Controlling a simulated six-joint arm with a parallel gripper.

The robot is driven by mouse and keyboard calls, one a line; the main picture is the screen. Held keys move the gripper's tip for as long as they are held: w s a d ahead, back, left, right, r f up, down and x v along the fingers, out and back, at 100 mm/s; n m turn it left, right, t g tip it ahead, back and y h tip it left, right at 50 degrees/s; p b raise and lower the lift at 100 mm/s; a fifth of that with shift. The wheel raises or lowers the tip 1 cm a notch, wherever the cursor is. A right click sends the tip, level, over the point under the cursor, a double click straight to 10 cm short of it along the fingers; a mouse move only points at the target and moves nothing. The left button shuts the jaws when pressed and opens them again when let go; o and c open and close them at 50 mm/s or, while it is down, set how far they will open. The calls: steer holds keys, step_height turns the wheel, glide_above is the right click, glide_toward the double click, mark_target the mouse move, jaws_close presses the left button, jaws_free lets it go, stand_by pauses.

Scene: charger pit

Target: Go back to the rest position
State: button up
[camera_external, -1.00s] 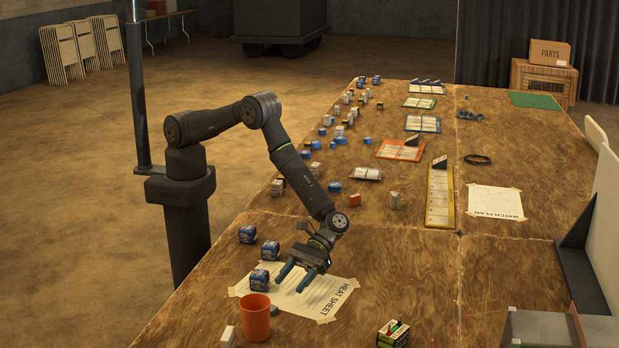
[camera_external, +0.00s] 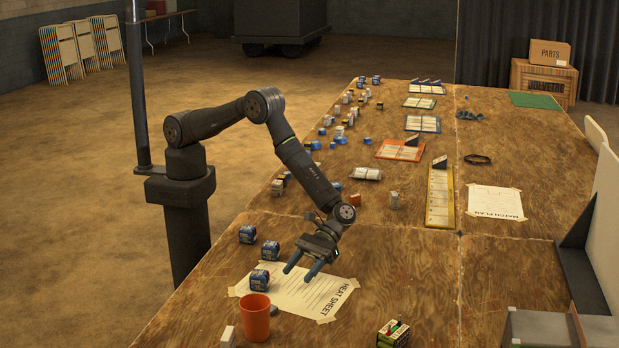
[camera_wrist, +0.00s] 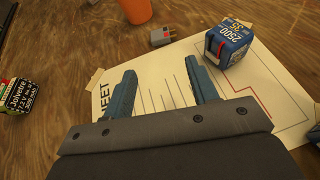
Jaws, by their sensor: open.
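My gripper (camera_external: 303,270) is open and empty. It hangs above the taped heat sheet (camera_external: 308,297) at the near end of the wooden table. In the wrist view its two blue fingers (camera_wrist: 164,92) stand apart with only the paper between and below them. A blue battery pack (camera_external: 259,280) sits on the sheet's left part; a blue pack marked 2500 (camera_wrist: 228,44) shows just beyond the right finger in the wrist view.
An orange cup (camera_external: 256,316) stands near the sheet's lower left corner. A small grey connector (camera_wrist: 160,37) lies by the sheet. A green and black battery pack (camera_external: 393,333) is at the front. Two more blue packs (camera_external: 258,242) stand left. Many small items crowd the far table.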

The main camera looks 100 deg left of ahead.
mark_target(279, 305)
steer(key=x, duration=1)
steer(key=shift+f, duration=0.1)
step_height(279, 305, up, 2)
steer(key=shift+r, duration=1.1)
